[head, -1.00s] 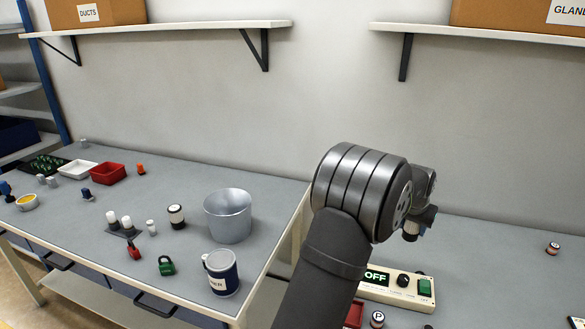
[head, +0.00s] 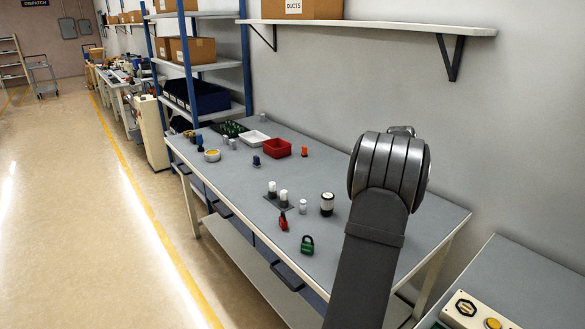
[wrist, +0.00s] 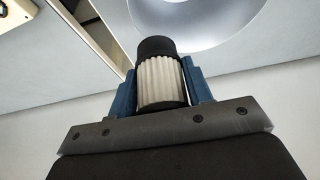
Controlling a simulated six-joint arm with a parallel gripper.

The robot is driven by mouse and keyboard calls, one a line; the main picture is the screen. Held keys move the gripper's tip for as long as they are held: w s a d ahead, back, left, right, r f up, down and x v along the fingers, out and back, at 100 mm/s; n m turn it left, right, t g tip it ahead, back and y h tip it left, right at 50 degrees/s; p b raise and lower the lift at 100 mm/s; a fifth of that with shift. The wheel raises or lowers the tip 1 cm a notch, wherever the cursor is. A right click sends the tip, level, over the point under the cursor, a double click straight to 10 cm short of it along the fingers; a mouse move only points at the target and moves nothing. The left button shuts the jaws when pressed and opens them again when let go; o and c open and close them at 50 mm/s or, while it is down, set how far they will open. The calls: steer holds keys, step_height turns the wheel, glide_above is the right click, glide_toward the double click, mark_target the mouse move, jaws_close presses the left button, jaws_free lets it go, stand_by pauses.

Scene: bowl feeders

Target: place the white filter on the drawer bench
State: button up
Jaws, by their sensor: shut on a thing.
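My gripper (wrist: 161,88) is shut on the white filter (wrist: 162,82), a ribbed white cylinder with a black cap, in the wrist view. Its blue fingers clasp the filter's sides. In the head view the gripper and filter are hidden behind my arm. The drawer bench (head: 240,180) is a grey-topped table with dark handles along its front. My arm crosses in front of its right end. In the wrist view a round metal bucket (wrist: 205,42) lies beyond the filter, in the background; I cannot tell the gap between them.
Several things stand on the bench: a white-and-black cylinder (head: 327,205), a green padlock (head: 307,245), a red item (head: 283,221), a red bin (head: 277,148) and a white tray (head: 254,138). Bare bench top lies between the bins and the cylinder. A second table (head: 505,270) stands right.

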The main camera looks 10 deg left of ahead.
steer(key=w+a+r+n, duration=0.1)
steer(key=w+a, duration=0.1)
steer(key=a, duration=0.7)
steer(key=w+a+r, duration=0.1)
steer(key=w+a, duration=0.2)
steer(key=a, duration=0.7)
steer(key=shift+s+f, duration=0.2)
steer(key=shift+f, duration=8.6)
steer(key=o, duration=0.6)
steer(key=shift+f, duration=0.2)
steer(key=shift+c, duration=0.2)
steer(key=o, duration=0.4)
steer(key=shift+o, duration=0.2)
steer(key=shift+r, duration=0.15)
steer(key=v, duration=1.2)
steer(key=shift+s+d, duration=0.15)
steer(key=shift+d, duration=0.05)
